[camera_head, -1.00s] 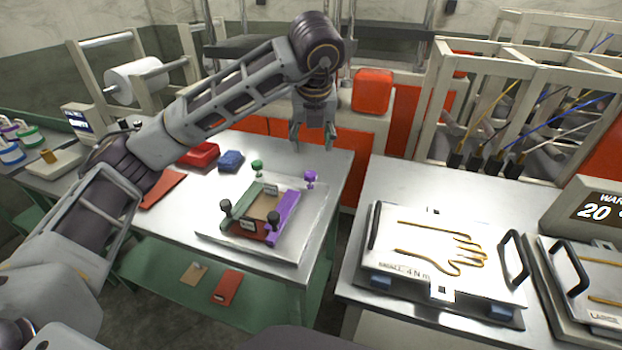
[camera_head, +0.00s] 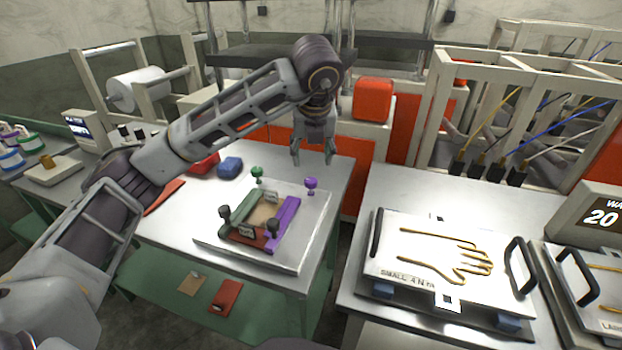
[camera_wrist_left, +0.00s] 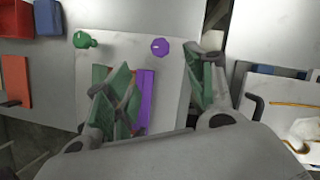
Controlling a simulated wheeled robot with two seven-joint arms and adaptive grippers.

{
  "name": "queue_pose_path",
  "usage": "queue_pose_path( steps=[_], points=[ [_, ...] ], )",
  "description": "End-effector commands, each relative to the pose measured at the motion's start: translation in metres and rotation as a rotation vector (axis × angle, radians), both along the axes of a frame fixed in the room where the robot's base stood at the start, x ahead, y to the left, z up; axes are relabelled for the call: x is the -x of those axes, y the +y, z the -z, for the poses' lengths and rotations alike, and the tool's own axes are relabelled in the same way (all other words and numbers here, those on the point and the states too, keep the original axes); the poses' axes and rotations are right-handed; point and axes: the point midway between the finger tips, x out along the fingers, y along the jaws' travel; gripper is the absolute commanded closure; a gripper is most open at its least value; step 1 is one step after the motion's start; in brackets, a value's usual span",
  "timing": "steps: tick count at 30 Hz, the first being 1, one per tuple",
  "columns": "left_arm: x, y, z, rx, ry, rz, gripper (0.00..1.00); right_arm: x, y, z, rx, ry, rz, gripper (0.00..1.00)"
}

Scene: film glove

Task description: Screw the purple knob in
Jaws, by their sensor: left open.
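The purple knob (camera_head: 311,184) stands at the back right corner of the fixture plate (camera_head: 313,229), beside the end of the purple bar (camera_head: 284,222). It also shows in the left wrist view (camera_wrist_left: 160,47), above the purple bar (camera_wrist_left: 144,98). A green knob (camera_head: 257,171) stands at the back left, by the green bar (camera_head: 239,212). How deep the knob's thread sits cannot be told. My right gripper is not in view.
A blue block (camera_head: 230,165) and red bin (camera_head: 204,163) lie behind left of the plate. A glove-shaped press plate (camera_head: 440,262) with black handles sits on the right table. A gap separates the tables. An orange container (camera_head: 373,99) stands behind.

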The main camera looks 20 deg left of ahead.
Motion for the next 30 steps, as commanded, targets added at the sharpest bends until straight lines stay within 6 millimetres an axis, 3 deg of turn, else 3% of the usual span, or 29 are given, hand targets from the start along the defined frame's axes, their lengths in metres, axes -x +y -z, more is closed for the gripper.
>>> queue_pose_path(
  steps=[21, 30],
  points=[
    [-0.033, 0.013, 0.086, -0.001, 0.0, -0.001, 0.45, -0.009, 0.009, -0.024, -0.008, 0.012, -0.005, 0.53],
    [-0.042, 0.016, 0.109, 0.0, -0.001, -0.002, 0.45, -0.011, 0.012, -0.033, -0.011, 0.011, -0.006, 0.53]
  ],
)
